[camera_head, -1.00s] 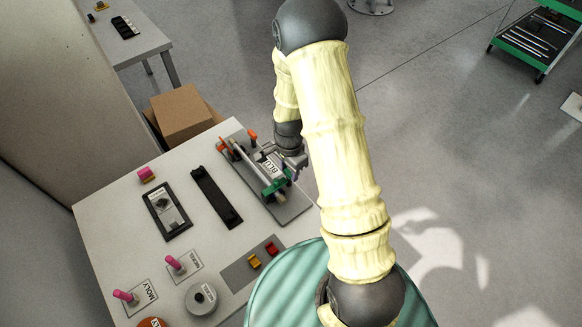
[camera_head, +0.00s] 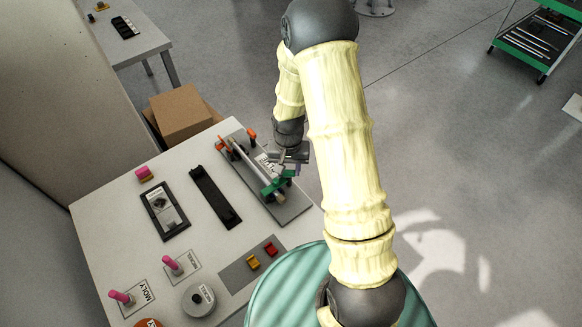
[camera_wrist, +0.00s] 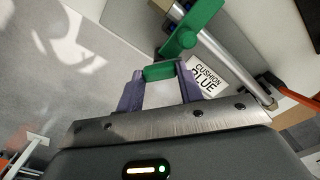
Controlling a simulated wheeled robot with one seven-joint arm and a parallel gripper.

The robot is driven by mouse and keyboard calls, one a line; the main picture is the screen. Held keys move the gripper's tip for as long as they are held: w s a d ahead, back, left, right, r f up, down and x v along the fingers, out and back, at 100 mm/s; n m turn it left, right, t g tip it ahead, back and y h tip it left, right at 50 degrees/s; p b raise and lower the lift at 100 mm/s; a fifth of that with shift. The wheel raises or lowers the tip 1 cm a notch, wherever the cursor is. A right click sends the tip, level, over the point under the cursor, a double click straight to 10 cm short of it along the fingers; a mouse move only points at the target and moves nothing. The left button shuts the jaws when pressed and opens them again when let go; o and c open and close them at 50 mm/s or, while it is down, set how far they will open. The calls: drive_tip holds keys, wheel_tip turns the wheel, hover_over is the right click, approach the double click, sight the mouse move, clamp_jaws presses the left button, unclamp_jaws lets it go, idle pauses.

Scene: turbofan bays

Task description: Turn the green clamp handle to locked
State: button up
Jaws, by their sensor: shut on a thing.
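The green clamp handle (camera_wrist: 194,25) shows in the wrist view beside a silver tube (camera_wrist: 228,58), with a green end block between my purple fingertips. My gripper (camera_wrist: 160,72) is shut on this green end. In the head view the green clamp (camera_head: 269,189) sits at the near end of the tube on a grey plate (camera_head: 291,211). My gripper (camera_head: 289,171) is at its right side there, partly covered by my wrist. Whether the clamp is locked cannot be told.
Two orange-handled parts (camera_head: 222,145) stand at the plate's far end; one (camera_wrist: 296,98) shows in the wrist view. A black tray (camera_head: 215,196) lies left of the plate. Open floor lies right of the table.

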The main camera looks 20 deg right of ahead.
drive_tip(key=n, duration=0.4)
drive_tip(key=shift+w+a+r+n, duration=0.1)
drive_tip(key=shift+w+n, duration=0.1)
drive_tip(key=shift+n, duration=1.8)
drive_tip(key=o, duration=1)
drive_tip(key=shift+s, duration=0.1)
drive_tip(key=shift+s, duration=0.1)
wheel_tip(320, 180, up, 8)
drive_tip(key=p, duration=0.6)
